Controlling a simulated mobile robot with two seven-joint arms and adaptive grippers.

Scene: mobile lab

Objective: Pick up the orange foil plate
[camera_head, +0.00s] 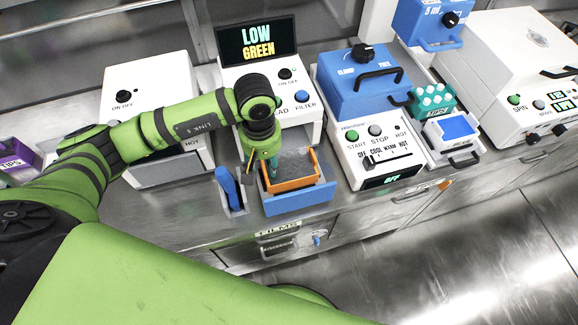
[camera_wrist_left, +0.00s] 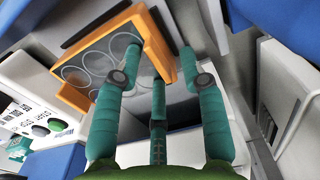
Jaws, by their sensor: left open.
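The orange foil plate (camera_head: 291,184) sits in the open blue drawer (camera_head: 300,202) of the white reader machine. In the left wrist view the plate (camera_wrist_left: 152,42) shows an orange frame with several round clear wells. My left gripper (camera_head: 270,167) points down over the left part of the plate. In the left wrist view its teal fingers (camera_wrist_left: 160,75) are spread open, with the plate's near corner and edge between or close to them. I cannot tell whether any finger touches the plate. My right gripper is not in view.
A blue item (camera_head: 229,186) stands in a holder just left of the drawer. The reader's screen (camera_head: 258,41) reads "LOW GREEN". A white and blue machine (camera_head: 375,150) stands close on the right, with a teal tube rack (camera_head: 433,99) beyond it.

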